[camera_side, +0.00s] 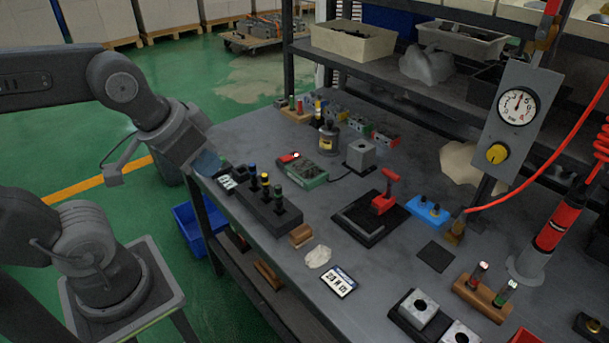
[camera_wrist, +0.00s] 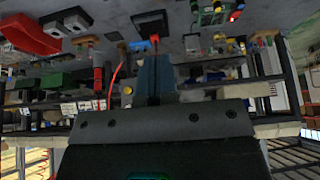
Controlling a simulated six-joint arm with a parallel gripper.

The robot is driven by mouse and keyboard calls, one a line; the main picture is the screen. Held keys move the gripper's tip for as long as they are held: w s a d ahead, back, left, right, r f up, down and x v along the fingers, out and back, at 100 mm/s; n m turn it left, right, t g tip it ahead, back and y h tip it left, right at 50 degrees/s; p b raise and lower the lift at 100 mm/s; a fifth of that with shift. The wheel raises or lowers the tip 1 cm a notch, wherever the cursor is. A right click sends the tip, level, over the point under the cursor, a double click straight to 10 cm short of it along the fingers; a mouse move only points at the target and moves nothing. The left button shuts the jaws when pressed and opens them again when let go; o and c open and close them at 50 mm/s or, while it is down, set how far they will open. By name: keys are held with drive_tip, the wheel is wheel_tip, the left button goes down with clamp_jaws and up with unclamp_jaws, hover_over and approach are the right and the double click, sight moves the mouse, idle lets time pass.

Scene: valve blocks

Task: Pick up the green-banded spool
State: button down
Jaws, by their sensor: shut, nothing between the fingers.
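A black rack (camera_side: 262,212) stands along the table's near left edge and holds several dark spools upright. The spool nearest the front (camera_side: 278,192) seems to carry a green band, though it is small here. Beside it in the rack are a yellow-banded spool (camera_side: 265,180) and one with a blue top (camera_side: 252,170). My gripper (camera_side: 208,164) is at the table's left corner, up and left of the rack and apart from the spools. In the wrist view, its blue fingers (camera_wrist: 154,66) are together and empty. I cannot make out the green-banded spool in the wrist view.
A green box (camera_side: 304,170) and a black plate with a red-handled clamp (camera_side: 384,204) lie right of the rack. A wooden block (camera_side: 301,236) and a white crumpled piece (camera_side: 318,257) lie in front. A gauge panel (camera_side: 516,115) stands at the right.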

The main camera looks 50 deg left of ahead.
drive_tip(key=c, duration=1.9)
unclamp_jaws()
drive_tip(key=o, duration=1)
drive_tip(key=n+g, duration=0.6)
drive_tip(key=n, duration=0.9)
hover_over(279, 198)
wheel_tip(279, 198, down, 10)
drive_tip(key=shift+a+f+n, duration=0.15)
drive_tip(key=shift+a+n, duration=0.25)
drive_tip(key=shift+a, duration=0.1)
wheel_tip(279, 198, down, 8)
drive_tip(key=shift+r, duration=0.1)
drive_tip(key=shift+w+f, duration=0.15)
drive_tip(key=shift+f, duration=1.3)
drive_tip(key=shift+w+f, duration=0.1)
drive_tip(key=shift+f, duration=1.3)
